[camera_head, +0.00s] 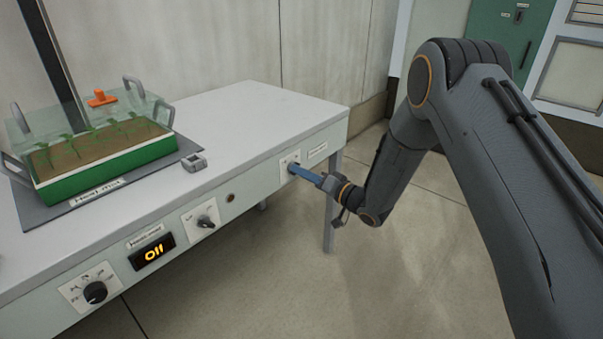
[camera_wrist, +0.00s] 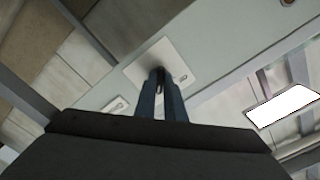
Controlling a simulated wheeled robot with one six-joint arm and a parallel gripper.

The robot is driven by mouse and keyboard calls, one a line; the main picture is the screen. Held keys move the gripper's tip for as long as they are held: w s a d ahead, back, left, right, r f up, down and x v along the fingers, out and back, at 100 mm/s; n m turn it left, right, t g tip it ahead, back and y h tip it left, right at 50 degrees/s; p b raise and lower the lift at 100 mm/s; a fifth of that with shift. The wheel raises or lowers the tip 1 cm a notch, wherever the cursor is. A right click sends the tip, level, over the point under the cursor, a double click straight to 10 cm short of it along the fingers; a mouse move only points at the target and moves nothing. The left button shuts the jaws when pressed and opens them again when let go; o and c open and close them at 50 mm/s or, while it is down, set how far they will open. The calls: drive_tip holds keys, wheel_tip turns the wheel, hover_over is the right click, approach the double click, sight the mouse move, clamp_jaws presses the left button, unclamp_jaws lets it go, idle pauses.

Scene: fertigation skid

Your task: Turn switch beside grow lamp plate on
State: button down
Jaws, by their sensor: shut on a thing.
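The switch is at the right end of the bench's front panel, on a small white backing plate (camera_head: 286,161). A small label plate (camera_head: 317,151) sits to its right; its lettering is too small to read. My gripper (camera_head: 296,170) reaches in from the right, its blue fingers at the backing plate and shut on the switch's knob. In the wrist view my gripper (camera_wrist: 159,80) points at the backing plate (camera_wrist: 177,59). The fingers hide most of the knob, so I cannot tell its setting.
A green planting tray (camera_head: 105,160) with seedlings and a clear cover stands on the bench top (camera_head: 265,110). The floor right of the bench is clear.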

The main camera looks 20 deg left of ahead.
drive_tip(key=c, duration=1.8)
unclamp_jaws()
drive_tip(key=shift+c, duration=0.2)
drive_tip(key=v, duration=0.8)
